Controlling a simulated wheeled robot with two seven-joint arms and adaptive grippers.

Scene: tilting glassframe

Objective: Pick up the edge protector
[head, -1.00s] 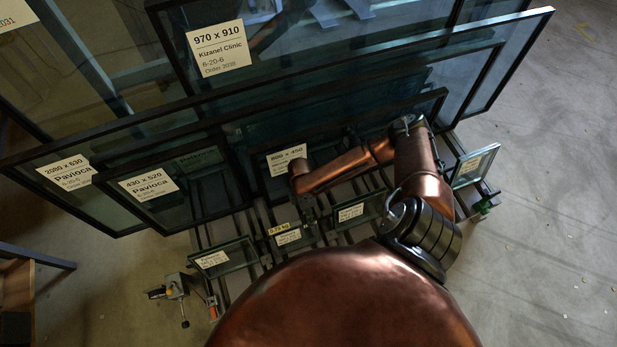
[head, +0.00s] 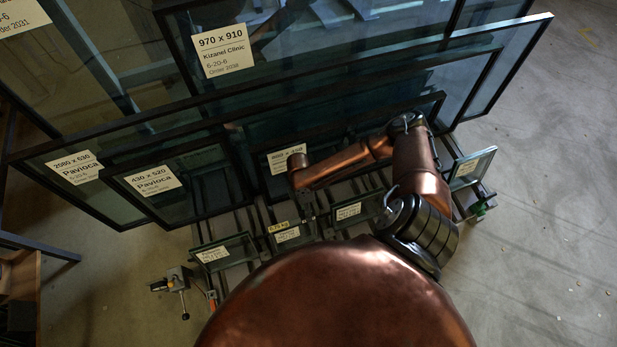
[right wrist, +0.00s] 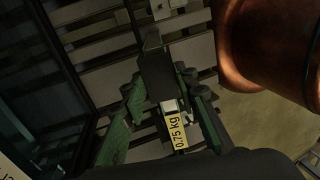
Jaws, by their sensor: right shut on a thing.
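My right gripper (head: 308,208) reaches down among the small panes at the front of the rack. In the right wrist view its green fingers (right wrist: 165,105) are shut on a dark block, which I take to be the edge protector (right wrist: 156,75). In the head view the yellow tag (head: 278,226) is just left of my right gripper, beside a small labelled pane (head: 288,236). The head view does not show the grip clearly. My left gripper is not in view.
Large black-framed glass units (head: 330,75) lean behind the arm. Small panes (head: 224,252) stand in front on the slatted rack, with another pane (head: 472,168) at right. A clamp-like tool (head: 178,283) is at the front left.

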